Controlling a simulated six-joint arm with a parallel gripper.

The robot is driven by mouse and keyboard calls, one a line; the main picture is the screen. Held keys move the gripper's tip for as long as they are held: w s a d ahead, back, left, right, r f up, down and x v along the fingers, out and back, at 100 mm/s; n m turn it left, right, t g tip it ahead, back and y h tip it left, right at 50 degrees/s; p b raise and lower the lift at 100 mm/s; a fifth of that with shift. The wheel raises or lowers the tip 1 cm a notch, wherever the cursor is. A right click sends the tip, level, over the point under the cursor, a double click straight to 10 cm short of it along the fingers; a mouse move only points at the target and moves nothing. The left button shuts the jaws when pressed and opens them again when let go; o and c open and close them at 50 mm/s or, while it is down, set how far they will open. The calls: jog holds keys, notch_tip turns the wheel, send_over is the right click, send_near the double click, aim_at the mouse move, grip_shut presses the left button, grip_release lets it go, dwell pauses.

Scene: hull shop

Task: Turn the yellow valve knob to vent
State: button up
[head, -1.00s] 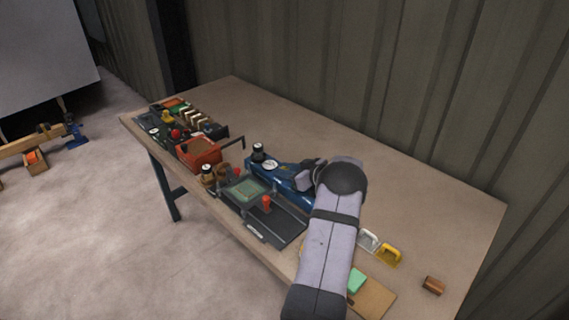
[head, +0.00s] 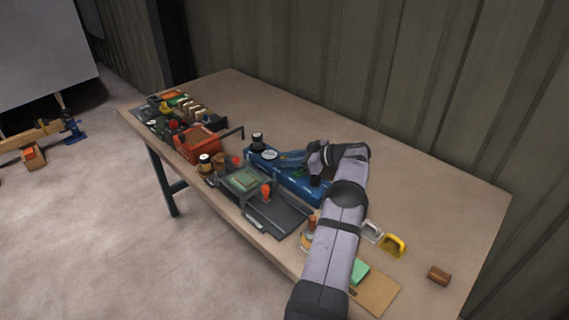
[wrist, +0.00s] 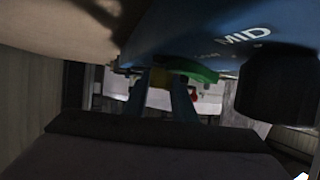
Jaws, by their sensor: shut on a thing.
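The blue valve unit (head: 289,184) lies along the middle of the bench, with a pale round gauge and a black knob towards its left end. In the wrist view the unit's blue face (wrist: 190,30) carries the word MID, a green arc (wrist: 190,70) and a dark round knob (wrist: 277,88). My gripper (wrist: 160,92) is beside the green arc, its two fingers on either side of a small yellow part, which looks like the yellow valve knob (wrist: 158,83). The gripper is shut on it. Most of the knob is hidden, so its pointing direction cannot be told. The head view does not show it.
A dark tray with a green pad (head: 247,180) and a red box (head: 196,146) lie to the left. A grey handle (head: 372,232), a yellow handle (head: 394,245) and a wooden block (head: 439,275) lie to the right. The bench's back right is clear.

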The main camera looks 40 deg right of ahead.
jog(key=shift+n+y+b, duration=0.3)
jog(key=shift+y+b, duration=0.1)
jog(key=shift+b, duration=0.05)
dwell(0.4)
jog(key=o, duration=1)
jog(key=shift+o, duration=0.2)
jog(key=shift+s+d+r, duration=0.2)
jog(key=shift+s+d, duration=0.05)
jog(key=shift+s, duration=0.2)
jog(key=shift+b+v, duration=0.75)
jog(key=shift+v, duration=2.35)
jog(key=shift+a+r, duration=0.1)
